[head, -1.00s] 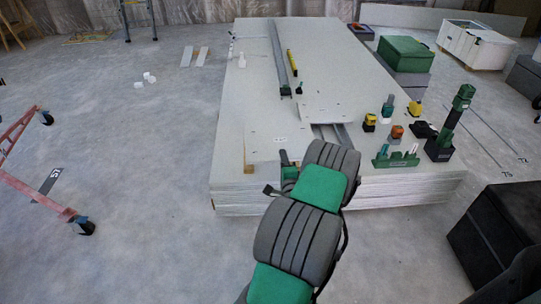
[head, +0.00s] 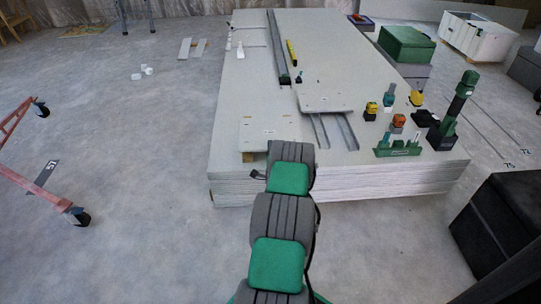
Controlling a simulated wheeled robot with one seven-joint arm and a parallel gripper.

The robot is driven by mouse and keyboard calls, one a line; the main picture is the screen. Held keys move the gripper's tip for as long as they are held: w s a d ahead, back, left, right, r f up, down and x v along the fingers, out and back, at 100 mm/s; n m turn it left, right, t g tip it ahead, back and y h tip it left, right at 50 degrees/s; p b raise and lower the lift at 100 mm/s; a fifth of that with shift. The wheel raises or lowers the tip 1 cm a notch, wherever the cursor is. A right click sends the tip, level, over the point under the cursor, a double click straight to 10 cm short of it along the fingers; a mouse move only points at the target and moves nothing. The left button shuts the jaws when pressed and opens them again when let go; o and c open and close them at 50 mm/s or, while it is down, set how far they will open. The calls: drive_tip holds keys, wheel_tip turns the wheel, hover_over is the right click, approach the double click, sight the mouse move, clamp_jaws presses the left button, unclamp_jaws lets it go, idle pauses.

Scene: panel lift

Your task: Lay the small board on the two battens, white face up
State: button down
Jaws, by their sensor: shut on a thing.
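Two small pale boards lie over the big stack of sheets. The left board (head: 270,125), with dark dots and a small label, sits at the front left, its front edge meeting my arm. A brown block end (head: 248,157) shows below its front left corner; it may be a batten. The other board (head: 325,96) has dots along its edge and lies across the back of two grey strips, a left strip (head: 320,130) and a right strip (head: 346,132). I cannot tell which face of either board is up. My gripper is hidden behind my arm.
The sheet stack (head: 400,172) carries a long grey rail (head: 276,45), a yellow level (head: 292,53) and several tools at right. A green tool rack (head: 398,147) stands near the front edge. A black box (head: 505,220) stands on the floor at right.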

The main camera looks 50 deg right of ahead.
drive_tip(key=shift+f+b, duration=0.65)
drive_tip(key=shift+f, duration=0.7)
drive_tip(key=shift+f, duration=0.1)
drive_tip(key=c, duration=1.5)
unclamp_jaws()
drive_tip(key=shift+f, duration=0.15)
